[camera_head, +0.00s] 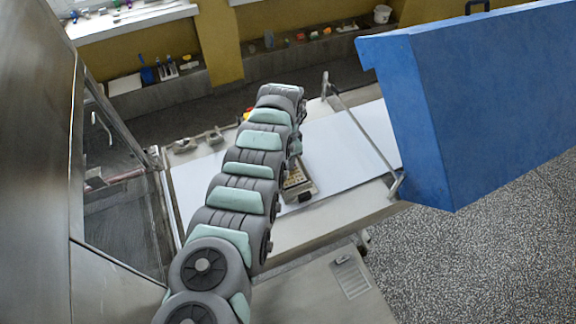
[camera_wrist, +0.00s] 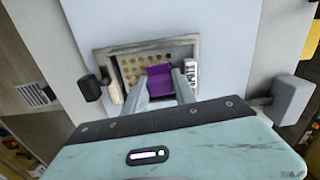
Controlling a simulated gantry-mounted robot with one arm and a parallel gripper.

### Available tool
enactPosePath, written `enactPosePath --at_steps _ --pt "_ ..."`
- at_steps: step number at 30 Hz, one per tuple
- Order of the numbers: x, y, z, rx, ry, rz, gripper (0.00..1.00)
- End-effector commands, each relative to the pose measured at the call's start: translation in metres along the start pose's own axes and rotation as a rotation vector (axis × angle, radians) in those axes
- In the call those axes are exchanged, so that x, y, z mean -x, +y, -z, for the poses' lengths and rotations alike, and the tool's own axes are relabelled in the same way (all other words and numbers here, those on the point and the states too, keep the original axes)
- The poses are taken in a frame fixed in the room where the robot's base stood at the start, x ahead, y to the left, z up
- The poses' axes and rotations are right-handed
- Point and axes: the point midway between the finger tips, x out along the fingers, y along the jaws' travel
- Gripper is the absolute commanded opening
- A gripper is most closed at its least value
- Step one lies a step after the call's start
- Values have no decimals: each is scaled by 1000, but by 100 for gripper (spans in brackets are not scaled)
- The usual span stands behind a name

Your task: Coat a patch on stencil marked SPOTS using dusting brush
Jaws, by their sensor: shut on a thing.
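In the wrist view my gripper (camera_wrist: 160,88) is shut on a purple thing (camera_wrist: 160,76), which looks like the dusting brush. The purple thing is over a framed stencil (camera_wrist: 128,52) with rows of round holes. A white label (camera_wrist: 191,75) with dark letters lies at the stencil's right side; I cannot read it surely. Whether the brush touches the stencil is hidden. In the head view the stencil (camera_head: 296,186) shows partly behind my arm, on the white belt, and my gripper is hidden by the arm.
The white belt (camera_head: 345,140) is mostly clear right of my arm. A metal rail (camera_head: 362,132) crosses it, beside a large blue housing (camera_head: 470,100). In the wrist view a dark block (camera_wrist: 90,88) and a grey block (camera_wrist: 290,98) flank the stencil.

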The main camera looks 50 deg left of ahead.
Motion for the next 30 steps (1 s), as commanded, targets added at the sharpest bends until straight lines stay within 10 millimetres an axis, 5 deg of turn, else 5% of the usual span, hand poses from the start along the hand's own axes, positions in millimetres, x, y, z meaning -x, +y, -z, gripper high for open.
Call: enactPosePath --at_steps 30 --pt "2 -19 2 2 2 3 0"
